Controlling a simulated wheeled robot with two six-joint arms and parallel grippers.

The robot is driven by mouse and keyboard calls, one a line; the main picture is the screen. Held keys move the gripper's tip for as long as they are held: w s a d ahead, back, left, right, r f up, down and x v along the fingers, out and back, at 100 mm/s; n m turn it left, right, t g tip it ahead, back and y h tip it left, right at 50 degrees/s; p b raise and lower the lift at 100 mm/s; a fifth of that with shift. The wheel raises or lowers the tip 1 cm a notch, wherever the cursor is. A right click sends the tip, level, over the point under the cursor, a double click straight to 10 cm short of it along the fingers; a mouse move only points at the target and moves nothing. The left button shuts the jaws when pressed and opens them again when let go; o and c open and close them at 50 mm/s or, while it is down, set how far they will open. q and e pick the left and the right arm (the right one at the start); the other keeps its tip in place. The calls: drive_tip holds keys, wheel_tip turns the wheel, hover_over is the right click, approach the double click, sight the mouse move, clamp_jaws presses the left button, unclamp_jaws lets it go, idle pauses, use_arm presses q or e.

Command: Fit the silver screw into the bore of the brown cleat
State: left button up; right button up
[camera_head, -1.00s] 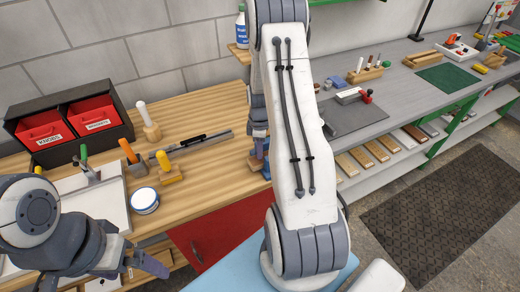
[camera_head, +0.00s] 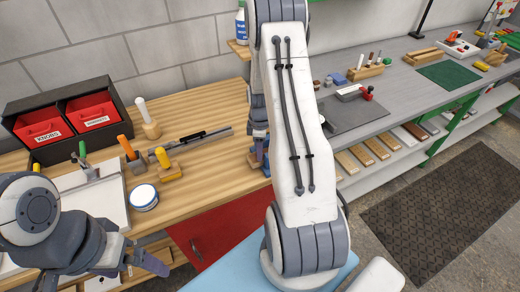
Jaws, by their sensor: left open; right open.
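I cannot pick out the silver screw. A small brown block (camera_head: 253,161) on the wooden bench, beside my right gripper, may be the cleat; its bore does not show. My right gripper (camera_head: 262,160) is low over the bench at this block, mostly hidden behind my own white arm, so contact cannot be told. It is open. My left gripper (camera_head: 142,264) is at the lower left, in front of the bench edge, open, with nothing seen in it; its fingers are partly hidden by its wrist.
Red bins (camera_head: 96,112) stand at the back left. Blocks with a white peg (camera_head: 142,112), an orange handle (camera_head: 126,147) and a yellow handle (camera_head: 163,158) stand near a round tin (camera_head: 144,197). A black tool (camera_head: 205,134) lies behind. A grey bench (camera_head: 395,88) is at right.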

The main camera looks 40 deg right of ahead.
drive_tip(key=shift+w+d+r, duration=0.2)
drive_tip(key=shift+w, duration=0.1)
drive_tip(key=shift+r, duration=0.4)
wheel_tip(320, 180, up, 9)
drive_tip(key=b, duration=0.2)
drive_tip(key=shift+s+a+r, duration=0.15)
drive_tip(key=shift+s+r, duration=0.05)
